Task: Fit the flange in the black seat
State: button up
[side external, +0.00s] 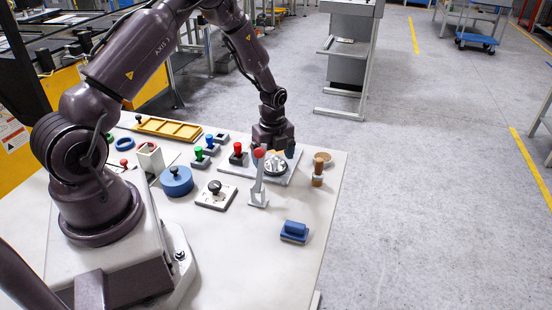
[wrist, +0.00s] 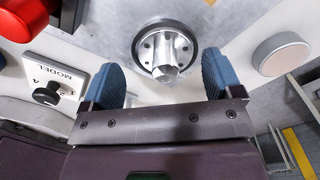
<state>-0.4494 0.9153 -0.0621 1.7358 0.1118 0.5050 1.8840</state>
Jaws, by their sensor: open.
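The flange (wrist: 180,50) is a silver disc with bolt holes and a central hub. In the wrist view it lies inside the round black seat (wrist: 138,46), which shows as a dark ring around it. I cannot tell how deep it sits. In the side view the flange (side external: 275,168) is on the grey plate (side external: 232,168), below my gripper (side external: 277,150). In the wrist view my gripper (wrist: 160,76) is open. Its two blue-padded fingers are apart on either side of the hub, with no visible contact.
A lever with a red knob (side external: 259,153) stands close in front of the plate. A black-knobbed plate (side external: 215,194), blue cylinder (side external: 176,182) and blue block (side external: 294,231) stand nearer. The front right table is mostly clear.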

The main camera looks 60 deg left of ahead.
notch_tip(320, 180, up, 11)
notch_tip(320, 180, up, 10)
jog(key=n+t, duration=0.1)
jog(key=n, duration=0.3)
send_over(275, 158)
jog(key=s+d, duration=0.2)
jog(key=d, duration=0.3)
jog(key=s+d+r+n+t, duration=0.2)
jog(key=s+d+r+n, duration=0.3)
jog(key=s+n, duration=0.2)
jog(key=s+d+r+n+t, duration=0.2)
jog(key=s+d+r+n, duration=0.4)
jog(key=s, duration=0.4)
jog(key=shift+s+n+t, duration=0.15)
jog(key=shift+n+t, duration=0.25)
jog(key=shift+n, duration=0.1)
jog(key=shift+r, duration=0.1)
